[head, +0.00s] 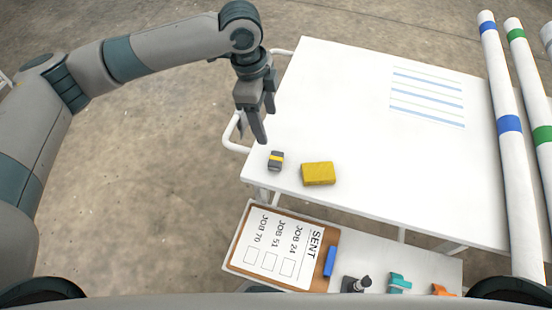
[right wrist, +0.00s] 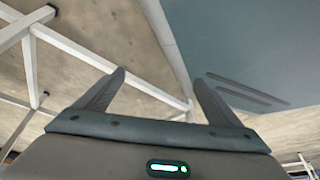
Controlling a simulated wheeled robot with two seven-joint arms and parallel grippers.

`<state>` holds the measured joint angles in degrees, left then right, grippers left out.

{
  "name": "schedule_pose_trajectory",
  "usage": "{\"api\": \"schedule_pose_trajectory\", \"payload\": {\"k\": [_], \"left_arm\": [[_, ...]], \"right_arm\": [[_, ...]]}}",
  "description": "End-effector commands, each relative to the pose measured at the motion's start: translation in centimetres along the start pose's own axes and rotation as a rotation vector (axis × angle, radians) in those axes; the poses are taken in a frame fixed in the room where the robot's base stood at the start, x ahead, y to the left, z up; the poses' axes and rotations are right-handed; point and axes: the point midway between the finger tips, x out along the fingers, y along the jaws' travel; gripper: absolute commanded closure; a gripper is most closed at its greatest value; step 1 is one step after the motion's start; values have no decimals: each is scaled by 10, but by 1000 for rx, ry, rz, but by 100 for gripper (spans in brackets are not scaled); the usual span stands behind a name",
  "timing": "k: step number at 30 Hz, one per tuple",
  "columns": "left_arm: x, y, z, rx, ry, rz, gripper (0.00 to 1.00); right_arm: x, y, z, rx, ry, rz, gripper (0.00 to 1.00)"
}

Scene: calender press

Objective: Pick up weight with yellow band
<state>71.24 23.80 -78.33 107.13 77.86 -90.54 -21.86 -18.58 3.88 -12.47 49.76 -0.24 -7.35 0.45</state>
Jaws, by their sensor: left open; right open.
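The weight with the yellow band (head: 276,161) is a small dark grey block near the left front corner of the white table (head: 350,110) in the head view. My left gripper (head: 262,128) points down above and slightly left of it in the picture, near the table's left edge. It is open and empty, and apart from the weight. My right gripper (right wrist: 155,92) shows in the right wrist view with its fingers spread and nothing between them. The weight does not show in that view.
A yellow block (head: 318,174) lies just right of the weight. A lower shelf holds a clipboard (head: 238,262) marked SENT, a blue bar (head: 330,261) and small clips. Banded white rolls (head: 505,150) stand at right. A rail (head: 229,133) runs along the table's left side.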

Motion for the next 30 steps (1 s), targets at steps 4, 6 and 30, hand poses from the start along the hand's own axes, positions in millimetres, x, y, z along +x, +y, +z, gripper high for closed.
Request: {"api": "schedule_pose_trajectory", "payload": {"k": [4,6,30], "left_arm": [[25,1,0,-1,-1,4,38],[37,1,-1,-2,0,3,38],[100,0,0,0,0,-1,38]], "right_arm": [[-6,2,16,0,-41,3,12],[-9,3,23,-1,-57,4,12],[-20,15,71,2,-181,17,12]]}}
